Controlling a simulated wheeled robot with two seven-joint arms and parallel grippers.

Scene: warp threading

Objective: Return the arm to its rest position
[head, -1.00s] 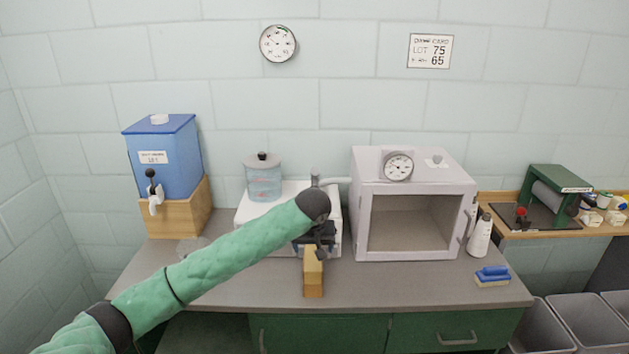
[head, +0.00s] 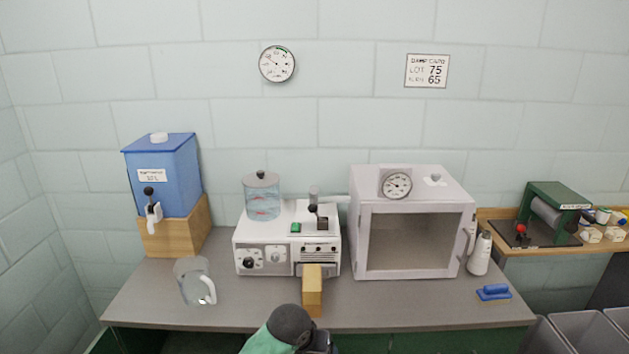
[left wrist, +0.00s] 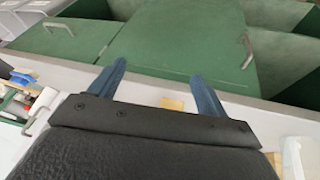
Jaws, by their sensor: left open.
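My left arm shows in the head view only as a green sleeve and dark wrist joint (head: 290,325) at the bottom edge, in front of the counter. Its gripper is mostly cut off there. In the left wrist view my left gripper (left wrist: 158,85) has its two blue fingers wide apart with nothing between them. The fingers appear in front of the green cabinet fronts (left wrist: 180,45). My right arm and gripper are not seen.
The grey counter (head: 400,312) holds a blue dispenser (head: 165,175), a clear jug (head: 194,281), a white machine (head: 265,258), a wooden block (head: 312,285), a pale cabinet oven (head: 415,270), a white bottle (head: 480,254) and a blue brush (head: 493,292). Grey bins (head: 585,325) stand right.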

